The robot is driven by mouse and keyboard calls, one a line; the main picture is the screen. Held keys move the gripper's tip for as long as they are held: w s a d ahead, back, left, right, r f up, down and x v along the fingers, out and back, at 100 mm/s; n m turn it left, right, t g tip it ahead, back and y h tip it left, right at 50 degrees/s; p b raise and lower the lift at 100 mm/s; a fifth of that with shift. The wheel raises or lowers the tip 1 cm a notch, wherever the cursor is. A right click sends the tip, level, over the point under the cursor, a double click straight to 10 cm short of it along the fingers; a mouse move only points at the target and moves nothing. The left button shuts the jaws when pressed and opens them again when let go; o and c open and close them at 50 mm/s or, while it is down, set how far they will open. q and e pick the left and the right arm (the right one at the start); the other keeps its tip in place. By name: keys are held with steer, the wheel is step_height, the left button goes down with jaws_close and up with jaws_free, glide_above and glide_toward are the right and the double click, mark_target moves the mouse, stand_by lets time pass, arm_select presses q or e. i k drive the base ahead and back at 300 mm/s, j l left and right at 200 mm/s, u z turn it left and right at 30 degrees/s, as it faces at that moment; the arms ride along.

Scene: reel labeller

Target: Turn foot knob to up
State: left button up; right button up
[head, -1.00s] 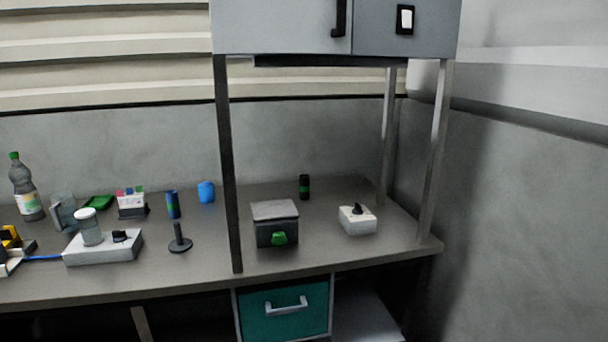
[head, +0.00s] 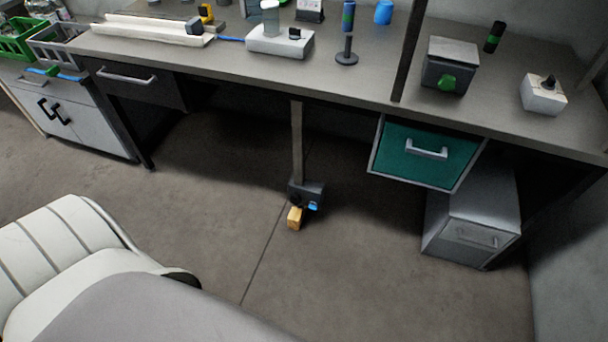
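Under the bench, a post (head: 297,145) runs down to a dark box (head: 299,188) near the floor. A small blue part (head: 314,206) shows on the box's right side, and a yellow-orange block (head: 295,218) is at its front. I cannot tell which of these, if any, is the foot knob or which way it is turned. On the bench, a white box (head: 543,97) carries a black knob (head: 549,82); its setting is too small to read. Neither gripper is in view.
The grey bench (head: 345,85) spans the top. A teal drawer (head: 425,155) hangs under it, with a grey cabinet (head: 475,220) at the right. A white cabinet (head: 75,120) stands left. The floor (head: 340,275) in front of the post is clear.

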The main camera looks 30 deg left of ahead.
mark_target(295, 200)
steer(key=u, duration=1.1)
